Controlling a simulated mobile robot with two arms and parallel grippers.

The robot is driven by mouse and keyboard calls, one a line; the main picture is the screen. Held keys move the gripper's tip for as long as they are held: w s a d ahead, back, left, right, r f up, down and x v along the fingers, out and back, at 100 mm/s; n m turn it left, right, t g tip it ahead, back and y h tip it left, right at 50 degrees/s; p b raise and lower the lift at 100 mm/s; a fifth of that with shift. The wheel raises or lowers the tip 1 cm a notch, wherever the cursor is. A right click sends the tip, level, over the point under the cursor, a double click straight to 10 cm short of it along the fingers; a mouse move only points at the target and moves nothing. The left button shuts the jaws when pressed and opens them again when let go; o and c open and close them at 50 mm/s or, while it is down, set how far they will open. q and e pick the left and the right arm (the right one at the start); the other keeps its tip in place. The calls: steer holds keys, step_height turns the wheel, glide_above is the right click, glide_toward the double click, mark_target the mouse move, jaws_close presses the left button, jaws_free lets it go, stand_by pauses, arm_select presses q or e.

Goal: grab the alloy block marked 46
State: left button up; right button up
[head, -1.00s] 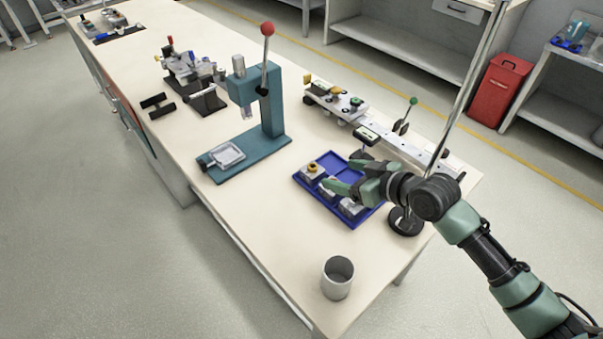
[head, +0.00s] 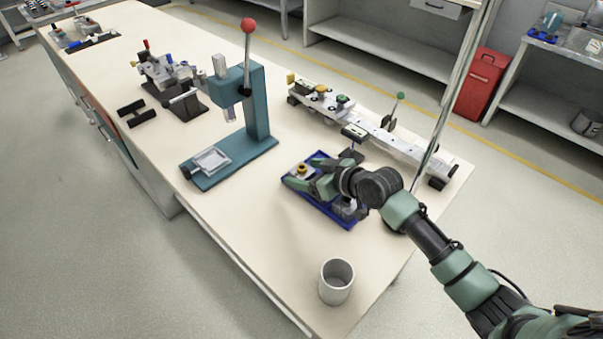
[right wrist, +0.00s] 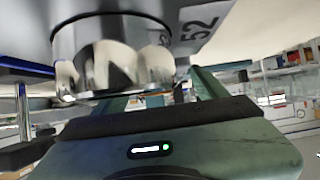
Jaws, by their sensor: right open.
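A blue tray (head: 322,211) lies on the bench with several small metal blocks in it. One block with a yellow top (head: 301,169) is at its far left end. A grey block (head: 347,208) shows at its near right end. My right gripper (head: 298,182) is open, low over the tray's left part beside the yellow-topped block, and hides part of the tray. In the right wrist view, a grey block marked 52 (right wrist: 200,28) with a chrome cylinder fills the top, very close. I cannot make out a 46 on any block. My left gripper is not in view.
A teal press (head: 257,110) with a red knob stands left of the tray. A grey cup (head: 336,281) stands near the front edge. A long rail fixture (head: 390,143) and a small display on a stand (head: 354,132) are behind the tray. Bench is clear between press and cup.

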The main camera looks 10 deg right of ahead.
steer(key=shift+f, duration=0.1)
steer(key=c, duration=1.5)
steer(key=shift+w, duration=0.1)
jaws_close()
steer(key=shift+r, duration=0.2)
